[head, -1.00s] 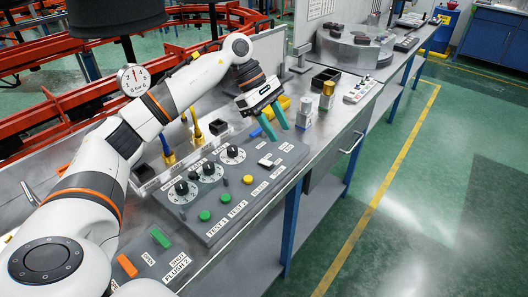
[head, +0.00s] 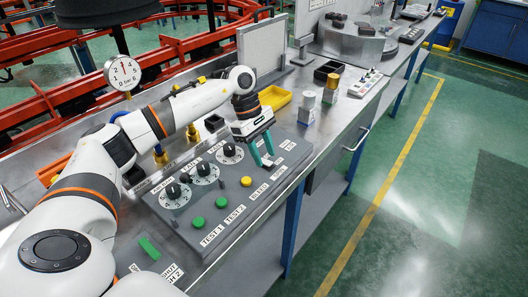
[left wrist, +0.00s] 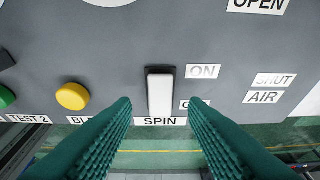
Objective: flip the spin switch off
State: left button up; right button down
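The spin switch (left wrist: 160,95) is a white lever in a dark slot, above the SPIN label (left wrist: 160,121) in the left wrist view. An ON label (left wrist: 203,72) is beside its upper part. The switch sits on the grey control panel (left wrist: 110,50). My left gripper (left wrist: 160,106) is open and empty, its green fingers to either side of the switch's lower end. In the head view my left gripper (head: 265,158) is low over the panel's far right part. My right gripper is not in view.
The panel also carries a yellow button (head: 246,181), green buttons (head: 221,202) and black dials (head: 203,170). A pressure gauge (head: 122,72) rises behind my left arm.

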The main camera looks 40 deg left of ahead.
aim_at(267, 162)
pick_arm(q)
jog(key=shift+d+f, duration=0.15)
jog(key=shift+f, duration=0.4)
jog(key=shift+c, duration=0.2)
grip_shut()
jog(key=shift+d+r+y, duration=0.15)
jog(key=shift+d+y, duration=0.3)
jog(key=shift+y, duration=0.65)
jog(key=shift+d+y, duration=0.15)
jog(key=shift+y, duration=0.85)
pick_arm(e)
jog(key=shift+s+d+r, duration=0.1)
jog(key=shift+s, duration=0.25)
pick_arm(q)
jog(key=shift+o, duration=0.2)
grip_release()
notch_tip(267, 162, up, 12)
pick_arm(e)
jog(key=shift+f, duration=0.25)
